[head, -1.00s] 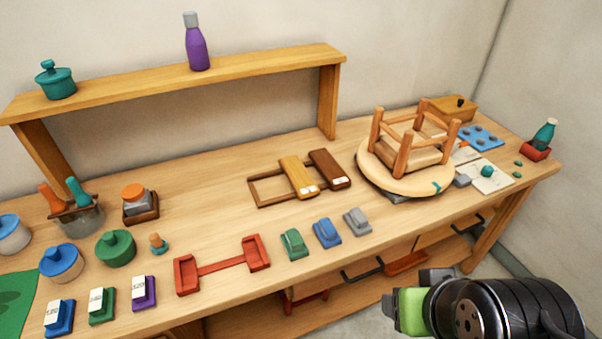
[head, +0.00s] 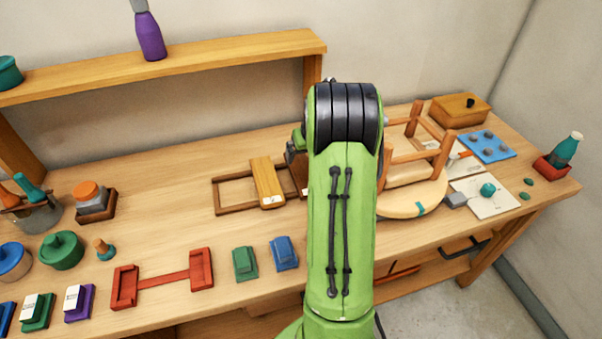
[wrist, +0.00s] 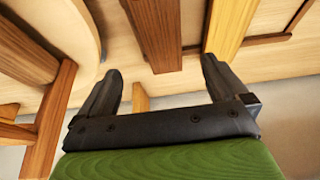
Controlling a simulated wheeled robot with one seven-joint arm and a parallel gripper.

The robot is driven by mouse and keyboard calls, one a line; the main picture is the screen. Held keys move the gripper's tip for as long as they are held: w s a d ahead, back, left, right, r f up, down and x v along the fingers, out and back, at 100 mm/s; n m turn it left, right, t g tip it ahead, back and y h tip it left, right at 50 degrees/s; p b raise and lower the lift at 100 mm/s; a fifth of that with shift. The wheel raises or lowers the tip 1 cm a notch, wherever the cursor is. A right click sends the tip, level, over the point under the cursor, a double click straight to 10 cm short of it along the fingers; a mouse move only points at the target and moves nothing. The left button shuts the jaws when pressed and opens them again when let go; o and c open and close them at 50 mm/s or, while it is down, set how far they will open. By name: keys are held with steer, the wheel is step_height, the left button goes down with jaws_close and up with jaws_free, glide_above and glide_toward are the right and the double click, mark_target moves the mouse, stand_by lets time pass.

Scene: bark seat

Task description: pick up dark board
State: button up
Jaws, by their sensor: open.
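The dark board (wrist: 155,35) is a dark brown wooden slat. In the wrist view it lies ahead of my gripper (wrist: 160,68), roughly in line with the gap between the two black fingers. The fingers are spread apart with nothing between them. The yellowish light board (wrist: 229,22) lies to its right there. In the head view the light board (head: 267,182) rests on a brown frame (head: 228,195), and my green arm hides most of the dark board and the gripper.
The upturned wooden stool (head: 405,203) stands close to the right of my arm; its legs (wrist: 50,118) fill the left of the wrist view. Green (head: 245,263) and blue (head: 284,253) blocks sit in front. A shelf (head: 190,63) spans the back left.

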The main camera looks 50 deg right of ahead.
mark_target(302, 170)
steer(key=x, duration=1)
steer(key=shift+w+f+b, duration=0.3)
steer(key=shift+b, duration=0.1)
steer(key=shift+s+a, duration=0.1)
steer(key=shift+c, duration=1.1)
steer(key=c, duration=1)
